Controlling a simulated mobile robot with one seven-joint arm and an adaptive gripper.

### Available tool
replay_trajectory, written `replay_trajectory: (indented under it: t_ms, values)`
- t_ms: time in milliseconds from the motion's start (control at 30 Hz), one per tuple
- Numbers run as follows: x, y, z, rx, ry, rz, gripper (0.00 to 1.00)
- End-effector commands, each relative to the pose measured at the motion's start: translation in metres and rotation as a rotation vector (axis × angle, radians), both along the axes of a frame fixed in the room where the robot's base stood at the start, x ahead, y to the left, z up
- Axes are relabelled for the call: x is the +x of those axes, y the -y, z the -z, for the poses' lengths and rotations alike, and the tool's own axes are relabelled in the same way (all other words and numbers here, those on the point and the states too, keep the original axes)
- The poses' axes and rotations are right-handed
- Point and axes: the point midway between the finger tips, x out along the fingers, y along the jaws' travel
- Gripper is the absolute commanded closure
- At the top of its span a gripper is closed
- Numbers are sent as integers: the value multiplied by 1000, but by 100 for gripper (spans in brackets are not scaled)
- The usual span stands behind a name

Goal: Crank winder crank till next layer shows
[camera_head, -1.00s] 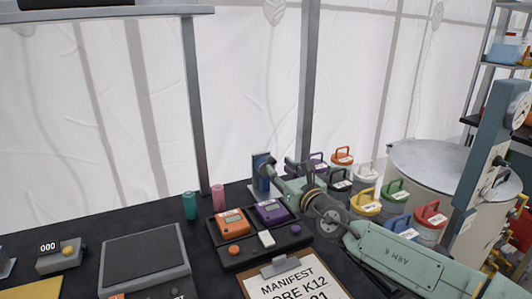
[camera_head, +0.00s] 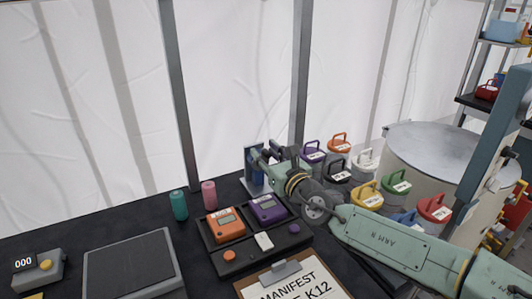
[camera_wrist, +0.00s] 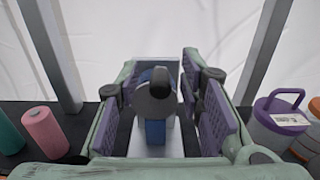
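The winder (camera_head: 253,172), a small grey and blue upright device, stands at the back edge of the dark table. My gripper (camera_head: 272,160) is right in front of it and partly hides it. In the wrist view, the winder's grey plate (camera_wrist: 145,143) and a dark round knob-like part (camera_wrist: 155,98), probably the crank, show between the purple-padded fingers of my gripper (camera_wrist: 163,108). The fingers are apart, with a gap visible on both sides of the knob. I cannot make out the layer on the winder.
Several lidded canisters (camera_head: 372,196) stand right of my gripper, before a large drum (camera_head: 440,150). A teal cylinder (camera_head: 179,206) and a pink cylinder (camera_head: 209,195) stand left. A tray with orange and purple devices (camera_head: 262,238) and a manifest clipboard (camera_head: 300,285) lie nearer.

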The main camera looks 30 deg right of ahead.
Motion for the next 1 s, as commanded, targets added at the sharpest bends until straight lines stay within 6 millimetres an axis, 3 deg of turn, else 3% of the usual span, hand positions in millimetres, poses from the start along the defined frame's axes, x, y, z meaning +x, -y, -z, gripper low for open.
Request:
replay_trajectory:
  t_ms: [500, 1000]
  values:
    - [0, -2, 1, 1, -2, -4, 100]
    - [1, -4, 4, 43, -4, -12, 100]
